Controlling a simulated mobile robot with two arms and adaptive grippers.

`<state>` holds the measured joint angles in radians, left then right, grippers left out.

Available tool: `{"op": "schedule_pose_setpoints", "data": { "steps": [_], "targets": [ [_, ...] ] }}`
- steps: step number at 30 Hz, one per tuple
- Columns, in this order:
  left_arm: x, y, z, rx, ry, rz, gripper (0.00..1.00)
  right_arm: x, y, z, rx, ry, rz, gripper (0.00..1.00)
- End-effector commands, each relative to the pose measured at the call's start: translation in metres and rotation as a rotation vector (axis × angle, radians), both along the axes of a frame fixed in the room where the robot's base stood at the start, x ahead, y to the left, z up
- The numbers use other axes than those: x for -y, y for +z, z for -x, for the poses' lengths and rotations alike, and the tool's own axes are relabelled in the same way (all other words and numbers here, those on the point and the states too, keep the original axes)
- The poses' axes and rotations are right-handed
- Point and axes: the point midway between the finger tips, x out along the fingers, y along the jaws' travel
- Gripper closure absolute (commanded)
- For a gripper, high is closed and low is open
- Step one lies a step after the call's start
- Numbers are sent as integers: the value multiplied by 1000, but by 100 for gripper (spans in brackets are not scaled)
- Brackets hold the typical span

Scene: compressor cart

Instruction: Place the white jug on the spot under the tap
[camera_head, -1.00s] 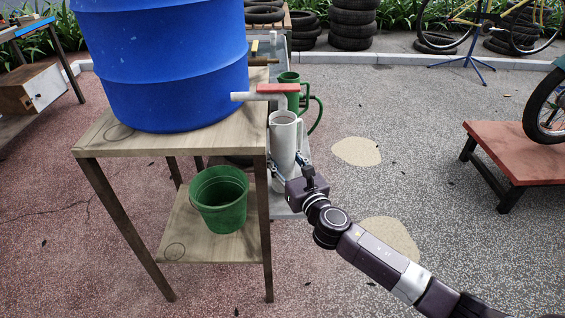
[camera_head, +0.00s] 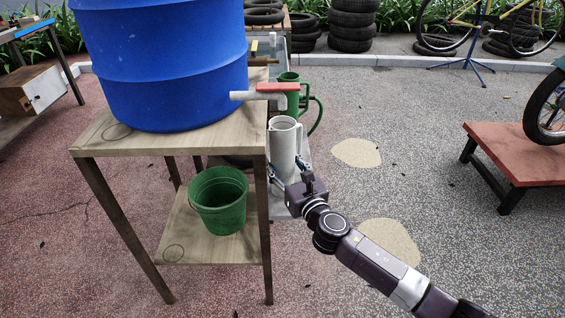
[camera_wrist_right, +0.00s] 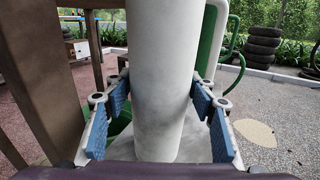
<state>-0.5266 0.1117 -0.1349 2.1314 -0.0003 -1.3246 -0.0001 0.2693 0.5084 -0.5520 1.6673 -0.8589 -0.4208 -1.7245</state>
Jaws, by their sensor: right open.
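The tall white jug (camera_head: 284,146) stands upright beside the wooden stand, on a grey surface (camera_wrist_right: 195,145). Its open top is just below the tap (camera_head: 270,93), a pale spout with a red handle on the blue barrel. In the right wrist view the white jug (camera_wrist_right: 163,80) fills the middle. My right gripper (camera_head: 288,168) is open around the jug, with a blue-padded finger on each side in the wrist view (camera_wrist_right: 163,100). Any contact between pads and jug is hard to tell. The spot under the jug is hidden. My left gripper is not in view.
The blue barrel (camera_head: 160,65) stands on the wooden stand (camera_head: 165,148). A green bucket (camera_head: 219,205) sits on its lower shelf. A green jug (camera_head: 289,88) with a handle is just behind the tap. Open ground lies to the right, before a red-topped platform (camera_head: 525,150).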

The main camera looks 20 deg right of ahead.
Motion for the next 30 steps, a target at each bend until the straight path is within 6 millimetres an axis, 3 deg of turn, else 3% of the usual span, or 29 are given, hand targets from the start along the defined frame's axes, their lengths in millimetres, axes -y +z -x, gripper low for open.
{"op": "schedule_pose_setpoints", "data": {
  "steps": [5, 11, 21, 30],
  "targets": [
    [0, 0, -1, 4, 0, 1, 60, 0, 2, 2, -1, 0, 1, 49],
    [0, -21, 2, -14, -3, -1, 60, 4, 1, 37, -4, 1, 1, 49],
    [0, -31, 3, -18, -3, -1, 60, 11, 1, 100, -2, 1, 1, 49],
    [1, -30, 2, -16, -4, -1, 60, 18, -5, 121, -25, -25, -69, 49]
  ]
}}
